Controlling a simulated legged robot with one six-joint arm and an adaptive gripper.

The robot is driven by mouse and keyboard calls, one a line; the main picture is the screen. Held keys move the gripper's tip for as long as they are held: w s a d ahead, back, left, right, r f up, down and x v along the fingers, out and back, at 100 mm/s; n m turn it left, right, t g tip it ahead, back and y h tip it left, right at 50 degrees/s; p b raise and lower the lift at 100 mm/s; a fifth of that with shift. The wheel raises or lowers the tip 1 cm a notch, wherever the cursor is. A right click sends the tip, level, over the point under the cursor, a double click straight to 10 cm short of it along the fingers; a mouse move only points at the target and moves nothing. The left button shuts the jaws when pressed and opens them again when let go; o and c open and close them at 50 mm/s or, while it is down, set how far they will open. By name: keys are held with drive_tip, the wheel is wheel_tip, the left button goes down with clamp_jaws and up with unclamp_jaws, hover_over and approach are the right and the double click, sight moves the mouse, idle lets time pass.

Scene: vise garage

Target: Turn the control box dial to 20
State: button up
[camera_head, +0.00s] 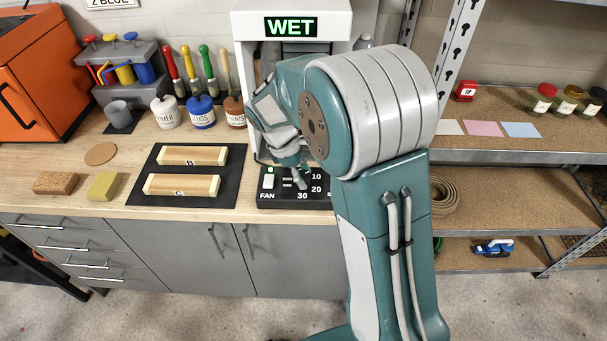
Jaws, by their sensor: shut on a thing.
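The black control box (270,200) sits on the front of the workbench, below the white cabinet. Its face shows a FAN label with a pale switch at the left, and the numbers 10, 20 and 30 around the dial at the right. My gripper (298,180) reaches down over the box from above and is shut on the dial. The dial is mostly hidden by the gripper, so I cannot tell which number it points to. My arm covers the right side of the box and cabinet.
The white cabinet (242,24) with a lit green WET sign (291,27) stands behind. A black mat (187,172) with two wooden blocks lies left of the box. Paint pots (201,112) stand behind the mat. A metal shelf (510,157) is at the right.

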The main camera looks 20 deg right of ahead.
drive_tip(key=m+y, duration=0.1)
drive_tip(key=m, duration=0.2)
drive_tip(key=m+g, duration=0.1)
drive_tip(key=m, duration=0.2)
drive_tip(key=shift+w+m+g+y, duration=0.1)
drive_tip(key=shift+m+g+y, duration=0.2)
drive_tip(key=shift+y, duration=0.1)
drive_tip(key=m+y, duration=0.1)
drive_tip(key=m, duration=0.2)
drive_tip(key=m+y, duration=0.1)
drive_tip(key=m, duration=0.2)
drive_tip(key=shift+g, duration=0.3)
drive_tip(key=o, duration=1.1)
drive_tip(key=shift+a, duration=0.1)
drive_tip(key=shift+o, duration=0.2)
drive_tip(key=shift+w+r, duration=0.1)
drive_tip(key=shift+r, duration=0.05)
drive_tip(key=w, duration=1.2)
drive_tip(key=shift+w+d+r, duration=0.2)
drive_tip(key=shift+d+r, duration=0.1)
